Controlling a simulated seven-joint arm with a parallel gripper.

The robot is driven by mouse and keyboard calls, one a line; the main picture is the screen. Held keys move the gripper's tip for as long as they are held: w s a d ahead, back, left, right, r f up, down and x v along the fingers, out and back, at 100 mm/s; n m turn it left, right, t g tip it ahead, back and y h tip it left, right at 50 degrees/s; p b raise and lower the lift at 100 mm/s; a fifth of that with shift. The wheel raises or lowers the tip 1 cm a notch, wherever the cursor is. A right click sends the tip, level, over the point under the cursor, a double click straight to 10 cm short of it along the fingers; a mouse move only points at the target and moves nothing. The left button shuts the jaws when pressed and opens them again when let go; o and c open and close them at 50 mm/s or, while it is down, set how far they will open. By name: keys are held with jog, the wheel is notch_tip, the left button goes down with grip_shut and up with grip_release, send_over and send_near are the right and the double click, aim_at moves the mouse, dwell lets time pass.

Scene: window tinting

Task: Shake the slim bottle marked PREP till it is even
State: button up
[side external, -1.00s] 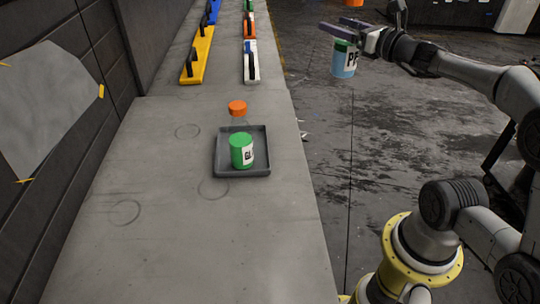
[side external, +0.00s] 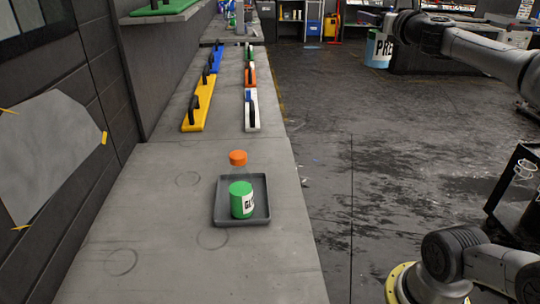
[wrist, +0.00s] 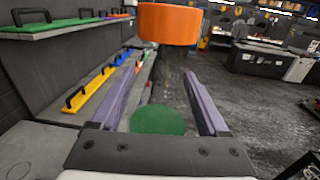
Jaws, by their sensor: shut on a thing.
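My gripper (side external: 372,17) is raised at the top right of the side view, over the floor right of the bench. The bottle's top is cut off in the side view. I cannot tell how evenly the liquid is mixed.
A grey tray (side external: 221,215) on the bench (side external: 120,220) holds an orange-capped clear bottle with green contents (side external: 241,200), label partly readable. Yellow (side external: 197,105) and white (side external: 252,112) handled tools lie farther back. Floor is open right of the bench.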

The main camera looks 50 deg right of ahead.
aim_at(374, 40)
notch_tip(374, 40, up, 2)
jog(key=shift+r, duration=0.2)
jog(key=shift+f, duration=4)
